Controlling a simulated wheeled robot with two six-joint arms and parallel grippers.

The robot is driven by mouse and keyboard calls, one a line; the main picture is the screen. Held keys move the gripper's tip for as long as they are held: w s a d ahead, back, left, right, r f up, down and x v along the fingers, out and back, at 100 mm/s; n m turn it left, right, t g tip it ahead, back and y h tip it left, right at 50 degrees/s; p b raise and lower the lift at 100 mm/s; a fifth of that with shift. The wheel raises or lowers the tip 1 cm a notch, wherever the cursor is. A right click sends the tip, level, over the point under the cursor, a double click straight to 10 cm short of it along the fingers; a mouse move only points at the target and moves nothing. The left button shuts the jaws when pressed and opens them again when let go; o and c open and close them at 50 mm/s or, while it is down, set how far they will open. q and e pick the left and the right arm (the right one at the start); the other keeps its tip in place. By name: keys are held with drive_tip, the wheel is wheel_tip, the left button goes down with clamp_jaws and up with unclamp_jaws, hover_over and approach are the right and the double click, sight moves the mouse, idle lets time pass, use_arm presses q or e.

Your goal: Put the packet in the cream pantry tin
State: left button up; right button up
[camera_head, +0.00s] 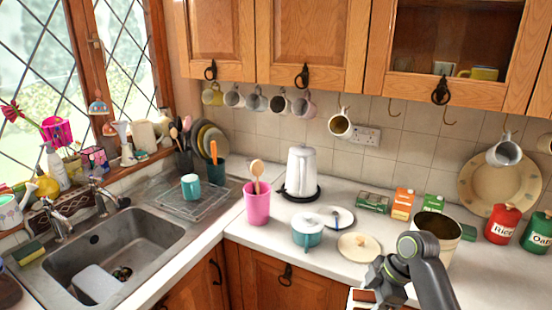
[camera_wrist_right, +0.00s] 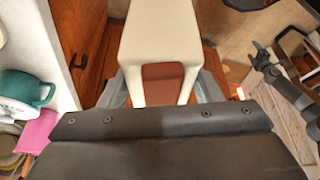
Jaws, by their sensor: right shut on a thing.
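The cream pantry tin (camera_head: 455,231) stands open on the right counter, its dark inside showing from above. My right arm hides part of its front. A round cream lid (camera_head: 358,245) with a knob lies to its left. What looks like the packet, cream with a red-brown panel (camera_wrist_right: 162,83), is between the fingers of my right gripper (camera_wrist_right: 162,92) in the right wrist view. A bit of it shows at the bottom edge of the head view (camera_head: 362,296), in front of the counter. The gripper is shut on it.
A teal pot (camera_head: 307,232), a small plate (camera_head: 337,217) and a pink utensil pot (camera_head: 258,205) stand left of the tin. Small boxes (camera_head: 404,202) stand behind it. Red (camera_head: 502,224) and green (camera_head: 537,232) canisters are to its right. A sink is at left.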

drive_tip(key=f+b, duration=0.3)
drive_tip(key=f, duration=0.2)
drive_tip(key=shift+w+d+f+b, duration=0.1)
drive_tip(key=shift+w+f+b, duration=0.1)
drive_tip(key=shift+b, duration=0.15)
drive_tip(key=shift+f, duration=0.15)
use_arm(q)
wheel_tip(320, 180, down, 6)
drive_tip(key=shift+r, duration=0.2)
use_arm(e)
drive_tip(key=shift+s, duration=0.1)
